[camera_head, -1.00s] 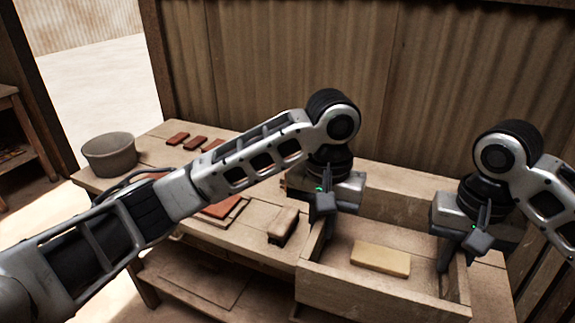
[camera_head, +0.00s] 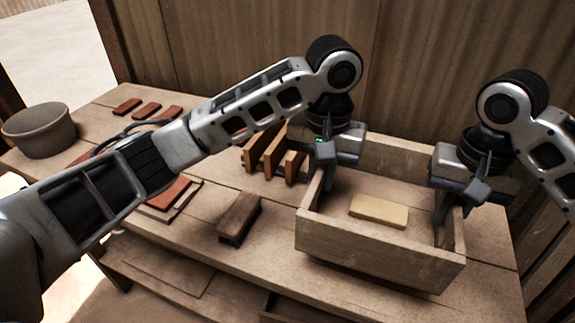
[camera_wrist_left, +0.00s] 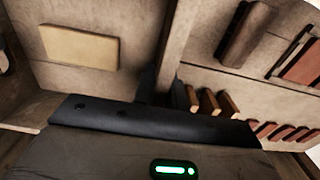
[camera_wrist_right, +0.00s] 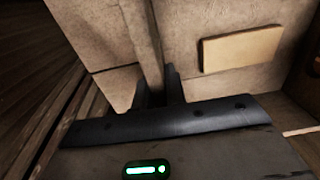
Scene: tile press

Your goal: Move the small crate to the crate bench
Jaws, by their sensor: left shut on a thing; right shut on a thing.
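The small crate (camera_head: 375,255) is an open wooden box with a pale tan block (camera_head: 379,211) lying inside on its floor. My left gripper (camera_head: 324,182) is shut on the crate's left wall, which also shows between the fingers in the left wrist view (camera_wrist_left: 174,45). My right gripper (camera_head: 450,203) is shut on the right wall, also seen in the right wrist view (camera_wrist_right: 146,45). The crate looks level over the wooden bench (camera_head: 275,262). A dark shadow shows under its front edge, but I cannot tell how large any gap is.
A dark brown block (camera_head: 240,217) lies left of the crate. Upright wooden slats (camera_head: 268,155) stand behind it. Several red tiles (camera_head: 146,110) and a grey bucket (camera_head: 40,130) are further left. A corrugated wall (camera_head: 420,70) closes the back.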

